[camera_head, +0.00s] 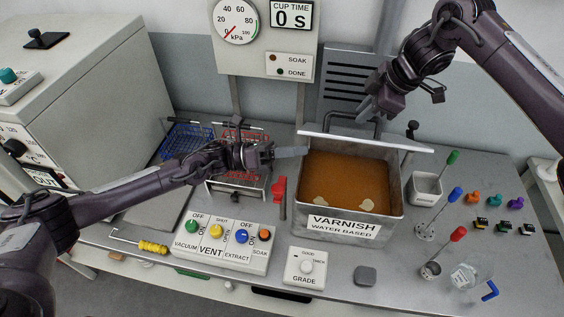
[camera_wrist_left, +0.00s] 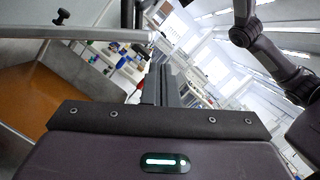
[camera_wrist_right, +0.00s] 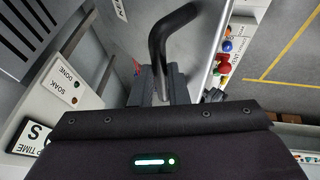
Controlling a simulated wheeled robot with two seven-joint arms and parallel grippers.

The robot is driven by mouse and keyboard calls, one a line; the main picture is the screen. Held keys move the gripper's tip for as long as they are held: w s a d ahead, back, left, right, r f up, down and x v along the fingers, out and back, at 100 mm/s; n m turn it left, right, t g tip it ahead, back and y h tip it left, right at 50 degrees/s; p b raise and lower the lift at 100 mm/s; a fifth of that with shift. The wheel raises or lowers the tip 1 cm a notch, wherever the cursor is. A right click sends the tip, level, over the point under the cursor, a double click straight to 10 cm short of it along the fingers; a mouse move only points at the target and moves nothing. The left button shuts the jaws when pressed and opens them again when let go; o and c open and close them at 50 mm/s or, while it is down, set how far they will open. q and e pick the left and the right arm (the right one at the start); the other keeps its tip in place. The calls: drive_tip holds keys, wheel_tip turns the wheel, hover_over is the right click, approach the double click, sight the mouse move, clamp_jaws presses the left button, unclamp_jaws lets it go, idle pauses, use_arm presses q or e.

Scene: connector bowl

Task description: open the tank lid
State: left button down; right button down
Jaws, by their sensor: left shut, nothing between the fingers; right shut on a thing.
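The tank (camera_head: 398,200), labelled VARNISH, holds brown liquid (camera_head: 345,178) that shows uncovered. Its grey lid (camera_head: 405,145) is raised at the tank's back and seen nearly edge-on. My right gripper (camera_head: 370,108) is shut on the lid's black bar handle (camera_head: 352,119); in the right wrist view the curved handle (camera_wrist_right: 166,40) runs between the fingers. My left gripper (camera_head: 290,152) is shut and empty beside the tank's upper left edge, near the lid's left end. The left wrist view shows the lid's edge (camera_wrist_left: 95,34) above the liquid (camera_wrist_left: 35,95). I cannot tell whether the left fingertips touch anything.
Left of the tank are a red basket (camera_head: 240,138), a blue basket (camera_head: 185,140) and a red-handled lever (camera_head: 279,188). Tools and a small grey bin (camera_head: 426,188) stand right. A gauge panel (camera_head: 265,40) rises behind.

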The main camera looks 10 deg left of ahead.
use_arm(q)
drive_tip(key=shift+w+r, duration=0.45)
drive_tip(key=shift+r, duration=0.05)
use_arm(e)
drive_tip(key=shift+w+d+f, duration=0.1)
drive_tip(key=shift+d+f, duration=0.05)
drive_tip(key=shift+f, duration=0.1)
use_arm(q)
drive_tip(key=shift+w+r, duration=0.65)
drive_tip(key=shift+r, duration=0.25)
use_arm(e)
drive_tip(key=shift+f, duration=0.15)
drive_tip(key=c, duration=1.8)
unclamp_jaws()
drive_tip(key=shift+o, duration=1.2)
drive_tip(key=shift+f, duration=0.1)
drive_tip(key=shift+o, duration=0.8)
drive_tip(key=shift+w+a, duration=0.2)
drive_tip(key=shift+w, duration=0.15)
use_arm(q)
drive_tip(key=shift+w+a+f, duration=0.15)
drive_tip(key=shift+w+f, duration=0.1)
drive_tip(key=shift+w, duration=0.15)
drive_tip(key=shift+s, duration=0.15)
use_arm(e)
drive_tip(key=shift+s+d+r, duration=0.1)
drive_tip(key=shift+r, duration=0.1)
